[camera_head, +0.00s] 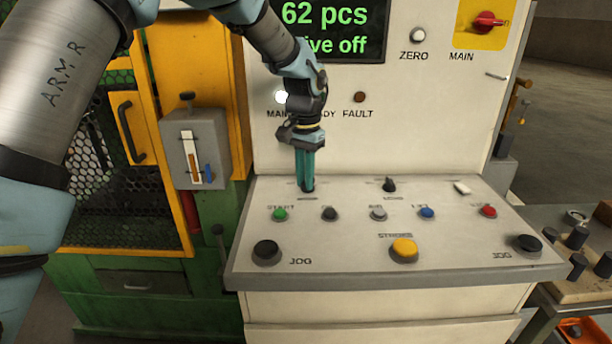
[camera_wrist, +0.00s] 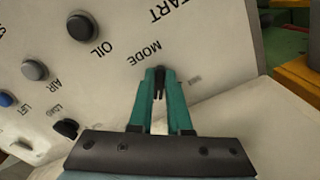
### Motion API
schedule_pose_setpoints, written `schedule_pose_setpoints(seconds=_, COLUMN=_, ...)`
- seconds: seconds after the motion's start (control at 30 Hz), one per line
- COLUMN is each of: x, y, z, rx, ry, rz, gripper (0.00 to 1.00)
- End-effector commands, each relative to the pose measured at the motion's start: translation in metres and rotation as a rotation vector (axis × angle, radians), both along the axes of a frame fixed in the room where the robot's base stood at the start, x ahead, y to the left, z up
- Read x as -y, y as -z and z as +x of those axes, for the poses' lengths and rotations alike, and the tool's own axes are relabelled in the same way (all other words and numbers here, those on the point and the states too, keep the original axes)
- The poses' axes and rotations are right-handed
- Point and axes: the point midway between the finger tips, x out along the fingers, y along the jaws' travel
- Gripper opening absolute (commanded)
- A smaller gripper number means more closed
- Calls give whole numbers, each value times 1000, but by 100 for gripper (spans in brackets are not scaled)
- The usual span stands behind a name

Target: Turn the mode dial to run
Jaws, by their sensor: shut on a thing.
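My gripper (camera_head: 307,188) points down at the left rear of the sloping console top and is shut on the mode dial. In the wrist view, my gripper (camera_wrist: 160,76) has its teal fingers on both sides of the black mode dial (camera_wrist: 159,84). The word MODE is printed on the panel beside it. In the head view the dial is mostly hidden by the fingers. The dial's exact pointing direction cannot be told. On the upright panel a white lamp (camera_head: 281,97) is lit, and the FAULT lamp (camera_head: 359,97) is dark.
A black load knob (camera_head: 389,185) and a white lever (camera_head: 462,188) share the console's rear row. Several buttons lie in front, including a green START button (camera_head: 280,214) and a yellow STROKE button (camera_head: 404,249).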

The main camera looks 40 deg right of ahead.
Motion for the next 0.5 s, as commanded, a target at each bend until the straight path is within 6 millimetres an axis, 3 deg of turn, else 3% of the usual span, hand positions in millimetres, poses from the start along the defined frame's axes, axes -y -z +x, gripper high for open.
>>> schedule_pose_setpoints(seconds=0.5, x=0, y=-1, z=2, rx=2, ry=177, rz=-3, gripper=0)
